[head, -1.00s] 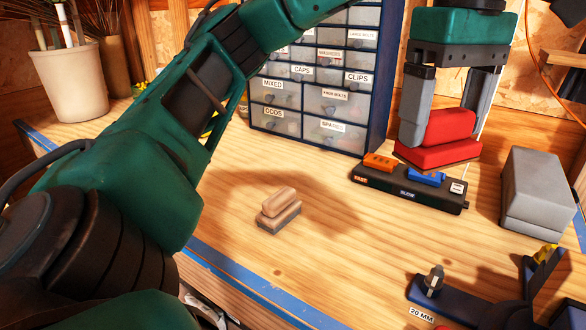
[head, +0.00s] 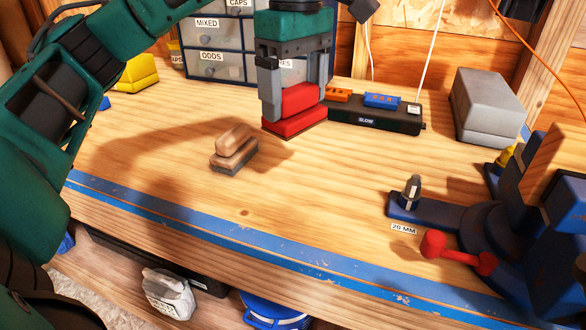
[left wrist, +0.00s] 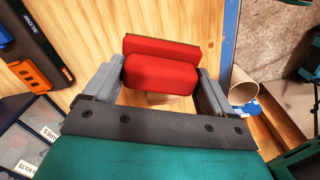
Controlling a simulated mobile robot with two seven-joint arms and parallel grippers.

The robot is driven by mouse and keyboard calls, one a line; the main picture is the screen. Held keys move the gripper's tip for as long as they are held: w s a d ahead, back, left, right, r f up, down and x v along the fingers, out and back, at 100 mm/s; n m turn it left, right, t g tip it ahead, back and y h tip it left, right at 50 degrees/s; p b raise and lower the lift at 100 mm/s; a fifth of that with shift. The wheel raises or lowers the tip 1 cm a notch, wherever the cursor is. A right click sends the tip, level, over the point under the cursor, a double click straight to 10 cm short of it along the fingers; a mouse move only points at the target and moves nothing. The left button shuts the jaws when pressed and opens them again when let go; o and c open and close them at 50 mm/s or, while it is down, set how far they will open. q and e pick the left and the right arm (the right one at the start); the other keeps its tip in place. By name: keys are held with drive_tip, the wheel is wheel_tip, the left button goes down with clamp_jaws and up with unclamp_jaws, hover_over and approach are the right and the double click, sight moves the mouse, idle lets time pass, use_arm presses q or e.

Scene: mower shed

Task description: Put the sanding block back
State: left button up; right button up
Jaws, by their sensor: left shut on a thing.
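My left gripper (head: 294,100) points down over the bench and is shut on a red block (head: 296,112). The block is a rounded upper part on a wider flat base. In the left wrist view the red block (left wrist: 162,74) sits between the two grey fingers of my gripper (left wrist: 160,85). It appears held above the bench, though the gap is hard to judge. A wooden block with a rounded brown grip and grey underside (head: 235,148) lies on the bench, left of and nearer than my gripper. My right gripper is out of view.
A black charger-like tray (head: 375,118) with orange and blue pieces stands right of the gripper. Behind are labelled drawers (head: 215,50). A grey box (head: 490,105) and a blue vise-like tool (head: 490,220) stand at right. The front centre bench is clear up to its blue edge.

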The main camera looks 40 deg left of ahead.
sight(294, 125)
use_arm(q)
wheel_tip(294, 125, down, 5)
drive_tip(key=shift+f+b, duration=0.2)
drive_tip(key=shift+b, duration=0.1)
wheel_tip(294, 125, down, 4)
drive_tip(key=shift+f+b, duration=0.2)
drive_tip(key=shift+b, duration=0.1)
drive_tip(key=shift+f, duration=0.3)
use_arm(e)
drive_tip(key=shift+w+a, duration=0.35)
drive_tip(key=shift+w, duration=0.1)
use_arm(q)
drive_tip(key=shift+f, duration=0.2)
drive_tip(key=o, duration=1)
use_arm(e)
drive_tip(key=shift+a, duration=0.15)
use_arm(q)
drive_tip(key=shift+r, duration=0.15)
